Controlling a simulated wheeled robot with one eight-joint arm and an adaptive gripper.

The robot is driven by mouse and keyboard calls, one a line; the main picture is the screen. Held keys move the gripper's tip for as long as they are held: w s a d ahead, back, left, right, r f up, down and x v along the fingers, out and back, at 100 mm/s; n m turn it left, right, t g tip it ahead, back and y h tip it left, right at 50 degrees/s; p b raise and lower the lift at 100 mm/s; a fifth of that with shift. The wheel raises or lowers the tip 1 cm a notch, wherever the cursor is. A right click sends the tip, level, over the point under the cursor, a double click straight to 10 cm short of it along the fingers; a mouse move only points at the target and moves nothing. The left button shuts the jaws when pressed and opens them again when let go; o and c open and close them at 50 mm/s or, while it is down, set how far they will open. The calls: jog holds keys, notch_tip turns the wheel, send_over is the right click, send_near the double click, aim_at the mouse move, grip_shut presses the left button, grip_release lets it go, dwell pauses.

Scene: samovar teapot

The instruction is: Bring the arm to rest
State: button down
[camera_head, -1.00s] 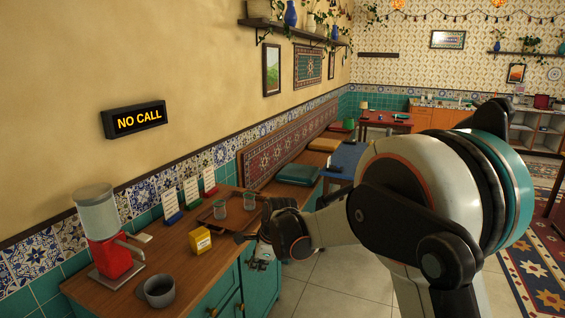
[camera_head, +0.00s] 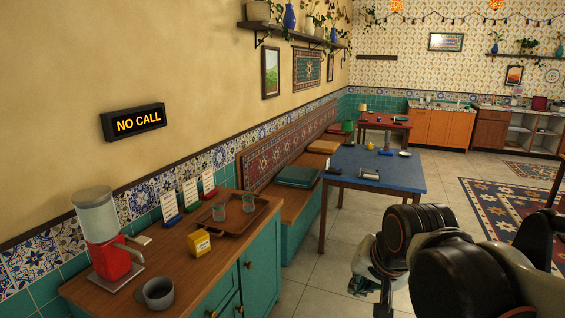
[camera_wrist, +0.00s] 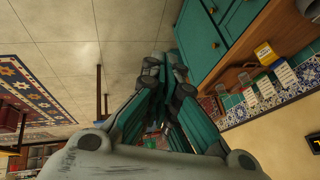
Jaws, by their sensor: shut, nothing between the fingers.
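My gripper (camera_wrist: 163,68) shows in the wrist view with its two fingers close together and nothing between them. In the head view, my gripper (camera_head: 365,284) is partly hidden at the lower right, below my dark wrist links. It is over the tiled floor, to the right of the teal cabinet (camera_head: 262,262) and in front of the blue table (camera_head: 385,175). My arm is folded close to the camera at the bottom right.
On the wooden counter stand a red dispenser (camera_head: 106,252), a dark cup (camera_head: 158,294), a yellow box (camera_head: 199,243) and a brown tray (camera_head: 236,232) with two glasses. A cushioned bench (camera_head: 297,178) runs along the wall. The floor right of the cabinet is clear.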

jog(key=s+d+f+n, duration=0.1)
jog(key=s+d+n, duration=0.1)
jog(key=s, duration=0.3)
jog(key=s+d+f+n+t, duration=0.1)
jog(key=s+d+f+n, duration=0.1)
jog(key=s, duration=0.3)
jog(key=shift+s+d+n+h, duration=0.2)
jog(key=shift+d+n+h, duration=0.25)
jog(key=shift+n, duration=0.25)
